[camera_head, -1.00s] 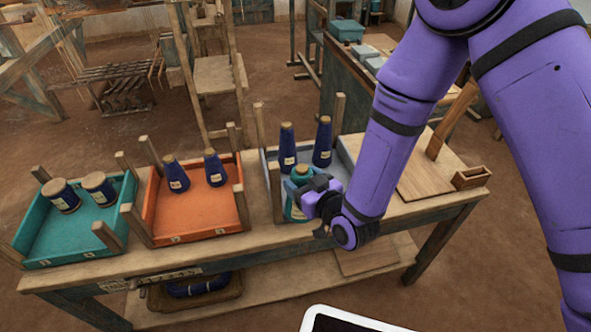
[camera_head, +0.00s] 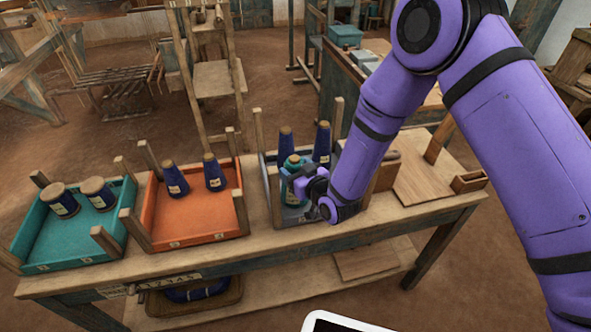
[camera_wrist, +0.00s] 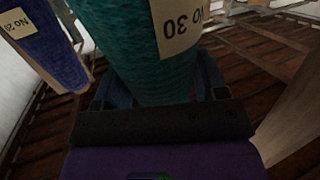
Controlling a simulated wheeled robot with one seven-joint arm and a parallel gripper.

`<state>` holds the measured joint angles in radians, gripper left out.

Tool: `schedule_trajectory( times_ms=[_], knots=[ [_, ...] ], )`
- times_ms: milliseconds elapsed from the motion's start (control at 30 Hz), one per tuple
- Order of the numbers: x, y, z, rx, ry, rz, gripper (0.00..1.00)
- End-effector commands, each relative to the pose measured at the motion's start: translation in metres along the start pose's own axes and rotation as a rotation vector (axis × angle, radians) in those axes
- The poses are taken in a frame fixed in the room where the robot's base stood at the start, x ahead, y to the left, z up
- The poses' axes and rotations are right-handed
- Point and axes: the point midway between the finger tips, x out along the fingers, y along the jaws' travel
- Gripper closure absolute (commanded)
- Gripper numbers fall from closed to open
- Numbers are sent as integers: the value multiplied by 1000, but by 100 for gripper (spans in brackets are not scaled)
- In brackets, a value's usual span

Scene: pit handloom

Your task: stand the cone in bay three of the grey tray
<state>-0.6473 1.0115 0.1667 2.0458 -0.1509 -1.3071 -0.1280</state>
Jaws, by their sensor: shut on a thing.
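My gripper (camera_head: 303,182) is shut on a teal cone (camera_head: 292,166), holding it upright over the front part of the grey tray (camera_head: 290,213). In the wrist view the teal cone (camera_wrist: 140,60) carries a cream "No 30" label and sits between the fingers. Two dark blue cones stand behind it in the grey tray, a left one (camera_head: 286,138) and a right one (camera_head: 322,143). The held cone partly hides the left one. One blue cone (camera_wrist: 48,45) shows in the wrist view. I cannot tell whether the held cone's base touches the tray floor; bay marks are hidden.
Wooden corner posts (camera_head: 275,195) rise around the grey tray. An orange tray (camera_head: 195,218) with two blue cones and a teal tray (camera_head: 75,245) with two blue-wrapped spools stand to the left.

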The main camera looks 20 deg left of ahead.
Motion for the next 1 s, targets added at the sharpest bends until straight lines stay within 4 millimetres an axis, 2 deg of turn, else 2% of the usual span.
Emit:
schedule_trajectory(
  times_ms=[300,333,433,767,867,1000],
  knots=[
    [0,0,1,0,2,0,78],
    [0,0,2,0,2,0,32],
    [0,0,2,0,2,0,9],
    [0,0,0,0,2,0,8],
    [-8,0,0,0,0,0,8],
    [-31,0,-1,0,0,0,8]
  ],
)
